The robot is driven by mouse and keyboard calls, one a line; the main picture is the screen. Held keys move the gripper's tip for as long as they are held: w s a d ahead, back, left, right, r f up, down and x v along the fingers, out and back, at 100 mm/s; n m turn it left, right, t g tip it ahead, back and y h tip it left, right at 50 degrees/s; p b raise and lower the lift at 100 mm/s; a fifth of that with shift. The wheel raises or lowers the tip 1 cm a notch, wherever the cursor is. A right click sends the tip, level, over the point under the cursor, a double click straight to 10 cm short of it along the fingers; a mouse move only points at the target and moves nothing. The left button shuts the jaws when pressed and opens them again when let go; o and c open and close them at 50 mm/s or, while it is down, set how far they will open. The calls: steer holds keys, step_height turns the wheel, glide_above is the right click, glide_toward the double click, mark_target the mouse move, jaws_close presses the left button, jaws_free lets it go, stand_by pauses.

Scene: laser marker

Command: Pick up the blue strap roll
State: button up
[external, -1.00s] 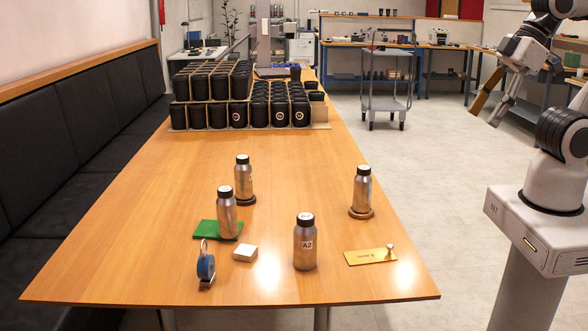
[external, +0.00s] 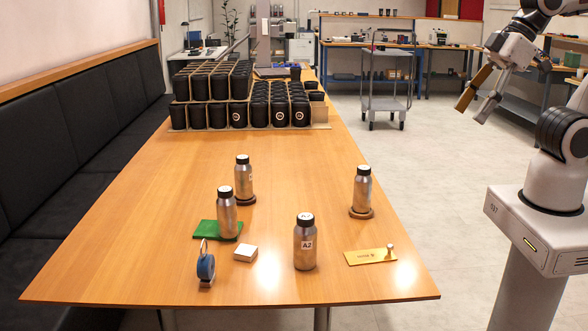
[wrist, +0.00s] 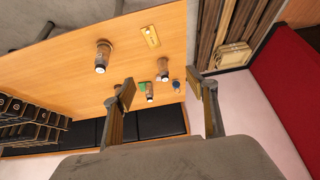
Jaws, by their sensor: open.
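The blue strap roll (external: 206,267) stands on the table near its front left edge, with a light loop of strap rising from its top. In the wrist view the small blue roll (wrist: 177,85) shows far off, between and beyond my fingers. My gripper (external: 476,95) is open and empty, high over the floor to the right of the table, well apart from the roll. In the wrist view my gripper (wrist: 164,90) shows two widely spread fingers with nothing between them.
A small white block (external: 246,253) lies right of the roll. A metal bottle (external: 227,216) stands at the green pad (external: 203,229) behind it. Bottle A2 (external: 304,246), a yellow plate (external: 370,257) and more bottles stand nearby. Black cups in racks (external: 240,115) fill the far end.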

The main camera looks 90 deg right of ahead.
steer(key=w+a+f+m+t, duration=0.1)
steer(key=w+a+f+t, duration=0.15)
steer(key=w, duration=1.45)
steer(key=w+a+f+t, duration=0.2)
steer(key=w+a+f, duration=0.15)
steer(key=w, duration=1.35)
steer(key=w+f+m+t, duration=0.1)
steer(key=w+f, duration=1)
steer(key=m+t+h, duration=0.1)
steer(key=t, duration=0.1)
glide_toward(215, 262)
steer(key=w, duration=0.2)
steer(key=shift+w+a, duration=0.25)
steer(key=shift+w, duration=0.1)
steer(key=shift+w+f, duration=0.1)
steer(key=shift+f, duration=0.7)
steer(key=shift+w+f, duration=0.1)
steer(key=shift+w, duration=0.05)
steer(key=shift+x, duration=1.15)
steer(key=shift+w+d, duration=0.1)
steer(key=shift+d, duration=0.05)
steer(key=shift+d+x, duration=0.15)
steer(key=shift+x, duration=1.1)
steer(key=shift+d+x, duration=0.15)
steer(key=shift+x, duration=1.05)
